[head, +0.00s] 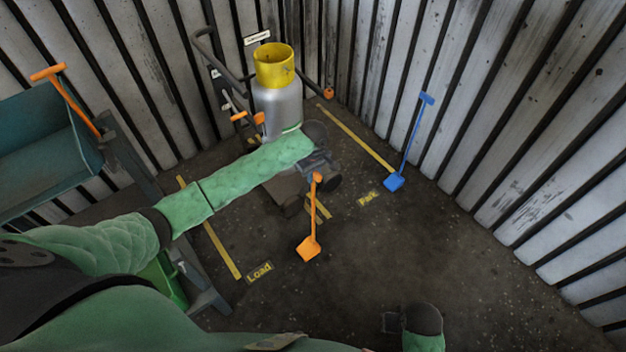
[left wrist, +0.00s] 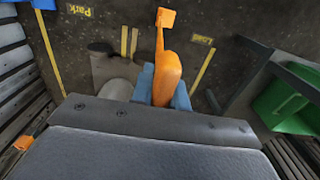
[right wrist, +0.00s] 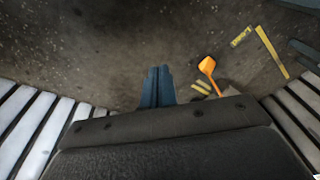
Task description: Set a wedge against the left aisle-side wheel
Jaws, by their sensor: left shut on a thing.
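An orange wedge on a long handle (head: 308,248) hangs below my left gripper (head: 318,166). In the left wrist view the blue fingers are shut around its orange handle (left wrist: 167,72), with the wedge end beyond. I cannot tell whether the wedge touches the floor. A cart carries a grey cylinder with a yellow collar (head: 275,92). Its low brown base has a dark wheel (head: 333,182) on the right near side and a rounded end (head: 292,205) on the left, close to the wedge; my arm hides part of it. My right gripper (right wrist: 156,88) is shut and empty, low over open floor.
A blue long-handled wedge (head: 394,181) leans by the right wall. Another orange handle (head: 65,90) rests at the teal bin (head: 40,140) on the left. Yellow floor lines run beside "Load" (head: 260,272) and "Park" (head: 367,198) labels.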

